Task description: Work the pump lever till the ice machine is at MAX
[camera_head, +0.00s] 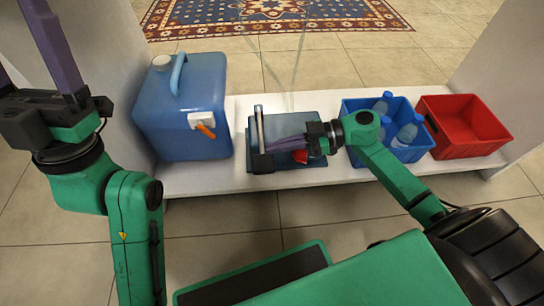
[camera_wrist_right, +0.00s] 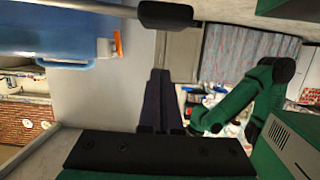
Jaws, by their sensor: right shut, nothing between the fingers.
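The ice machine (camera_head: 315,128) is a low blue-grey unit on the white shelf, partly hidden by my right gripper. Its pump lever (camera_head: 259,125) is a grey bar on the left side, with a black block at the near end. My right gripper (camera_head: 272,148) is shut and empty, its purple fingers pointing left over the machine beside the lever. In the right wrist view, the shut fingers (camera_wrist_right: 160,75) point towards a black grip (camera_wrist_right: 165,15); contact cannot be told. A small red part (camera_head: 300,157) shows under the gripper; no MAX reading is legible. My left gripper (camera_head: 35,50) is raised at left, fingers apart.
A blue water container (camera_head: 185,110) with an orange tap (camera_head: 205,131) stands left of the machine. A blue crate (camera_head: 352,105) with several bottles and an empty-looking red crate (camera_head: 470,125) stand right. White walls close both shelf ends.

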